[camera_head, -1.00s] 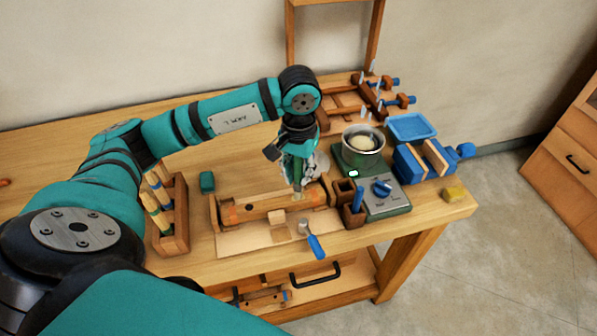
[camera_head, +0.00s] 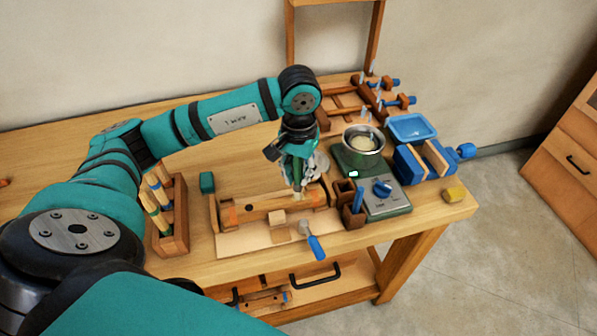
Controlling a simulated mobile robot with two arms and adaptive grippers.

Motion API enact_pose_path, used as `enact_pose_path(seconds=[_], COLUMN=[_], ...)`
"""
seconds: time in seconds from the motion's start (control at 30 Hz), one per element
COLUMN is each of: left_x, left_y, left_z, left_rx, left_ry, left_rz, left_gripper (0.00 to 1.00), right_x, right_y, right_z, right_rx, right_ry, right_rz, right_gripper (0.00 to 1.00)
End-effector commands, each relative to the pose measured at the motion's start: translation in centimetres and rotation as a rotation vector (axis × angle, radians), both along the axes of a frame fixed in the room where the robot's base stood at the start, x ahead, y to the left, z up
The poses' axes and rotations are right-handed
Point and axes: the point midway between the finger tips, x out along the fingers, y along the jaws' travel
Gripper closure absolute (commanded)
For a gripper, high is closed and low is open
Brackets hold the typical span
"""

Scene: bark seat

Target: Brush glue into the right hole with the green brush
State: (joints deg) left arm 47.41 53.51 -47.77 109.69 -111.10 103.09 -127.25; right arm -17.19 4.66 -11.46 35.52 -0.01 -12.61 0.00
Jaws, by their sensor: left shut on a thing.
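My left gripper (camera_head: 297,165) is over the right part of a wooden seat piece (camera_head: 268,208) held in a fixture on the bench. It points down and is shut on the green brush (camera_head: 298,187). Only the lower part of the brush shows, its tip at or just above the top of the wood near the right end. The right hole is hidden at the brush tip, and I cannot tell whether the tip is inside it. The glue pot (camera_head: 364,141) stands on a green heater to the right of the gripper. My right gripper is not in view.
A blue-handled mallet (camera_head: 315,243) and a small wood block (camera_head: 277,217) lie in front. A brush rack (camera_head: 170,216) stands left. A wooden holder (camera_head: 349,202), heater box (camera_head: 385,197), blue tray (camera_head: 410,128) and blue vise (camera_head: 411,163) crowd the right. The bench's back left is clear.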

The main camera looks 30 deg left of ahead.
Motion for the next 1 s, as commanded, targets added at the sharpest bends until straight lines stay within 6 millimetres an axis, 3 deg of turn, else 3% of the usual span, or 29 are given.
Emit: enact_pose_path(seconds=[1.0], left_x=[0.0], left_y=[0.0], left_z=[7.0], left_rx=[0.0], left_ry=[0.0], left_rz=[0.0], left_gripper=[1.0], right_x=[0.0], right_y=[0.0], right_z=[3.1], right_rx=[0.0], right_ry=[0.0], right_rz=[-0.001], right_gripper=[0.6])
